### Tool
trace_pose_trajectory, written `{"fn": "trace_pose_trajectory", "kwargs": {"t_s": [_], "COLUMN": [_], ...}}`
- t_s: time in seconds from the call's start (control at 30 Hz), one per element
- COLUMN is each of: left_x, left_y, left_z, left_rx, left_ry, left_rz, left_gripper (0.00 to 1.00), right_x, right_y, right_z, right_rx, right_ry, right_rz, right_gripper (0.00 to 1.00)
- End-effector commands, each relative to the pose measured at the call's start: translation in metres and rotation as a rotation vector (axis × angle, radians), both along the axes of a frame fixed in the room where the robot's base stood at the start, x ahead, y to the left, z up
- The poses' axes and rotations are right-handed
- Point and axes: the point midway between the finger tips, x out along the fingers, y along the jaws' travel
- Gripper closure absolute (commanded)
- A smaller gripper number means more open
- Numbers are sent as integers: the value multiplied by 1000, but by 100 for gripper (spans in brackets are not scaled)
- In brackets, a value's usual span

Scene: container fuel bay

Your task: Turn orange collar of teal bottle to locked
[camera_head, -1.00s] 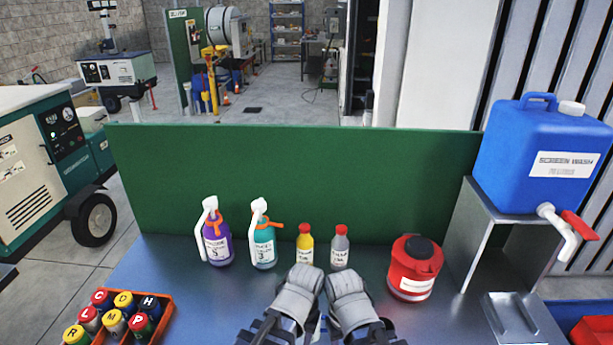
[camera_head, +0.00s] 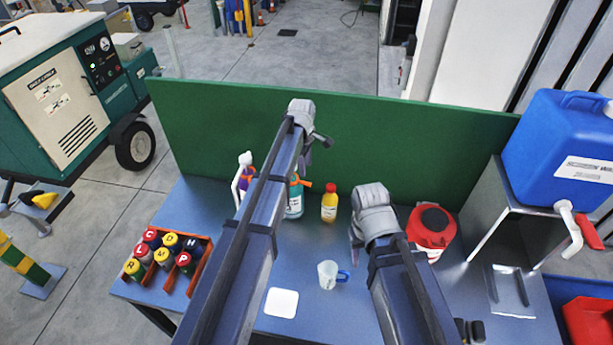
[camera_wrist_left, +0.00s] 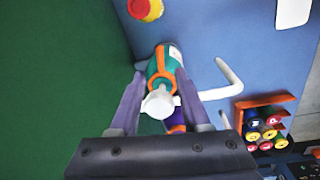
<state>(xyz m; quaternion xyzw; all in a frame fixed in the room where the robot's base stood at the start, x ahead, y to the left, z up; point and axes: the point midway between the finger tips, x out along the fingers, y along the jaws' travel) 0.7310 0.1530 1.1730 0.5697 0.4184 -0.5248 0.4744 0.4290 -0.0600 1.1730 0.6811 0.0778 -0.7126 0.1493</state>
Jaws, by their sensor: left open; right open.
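The teal bottle (camera_head: 294,206) stands on the bench, partly hidden behind my left arm. Its orange collar (camera_head: 306,183) has a tab pointing right. My left gripper (camera_head: 306,154) is open above the bottle, seen from behind. In the left wrist view, the open left gripper (camera_wrist_left: 160,103) has a finger on either side of the bottle's white head (camera_wrist_left: 159,104). There the orange collar (camera_wrist_left: 161,82) lies just beyond the head, its tab pointing up the picture along the teal body (camera_wrist_left: 169,64). Contact cannot be told. My right gripper (camera_head: 356,236) is open near the bench; its fingers are mostly hidden.
A purple bottle (camera_head: 246,178) stands close left of the teal one, a yellow bottle (camera_head: 329,206) right. A red can (camera_head: 432,232), cup (camera_head: 328,273) and white square (camera_head: 282,302) are on the bench. A green panel (camera_head: 400,140) closes the back. An orange crate (camera_head: 204,265) stands left.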

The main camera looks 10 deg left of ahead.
Motion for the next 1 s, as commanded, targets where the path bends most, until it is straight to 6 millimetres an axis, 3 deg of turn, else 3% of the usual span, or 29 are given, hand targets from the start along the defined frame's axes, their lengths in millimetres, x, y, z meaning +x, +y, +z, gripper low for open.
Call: {"fn": "trace_pose_trajectory", "kwargs": {"t_s": [0.27,0.7,1.0], "left_x": [1,7,7], "left_y": [-1,-2,-2], "left_z": [-20,-72,-77], "left_rx": [0,2,2], "left_ry": [1,1,1], "left_rz": [-3,-4,-4], "left_gripper": [53,53,53], "right_x": [0,1,1], "right_y": [0,0,0], "right_z": [-20,-72,-77], "right_rx": [0,0,0], "right_ry": [-1,-4,-3], "right_rz": [-1,-4,-2], "right_gripper": [50,50,50]}}
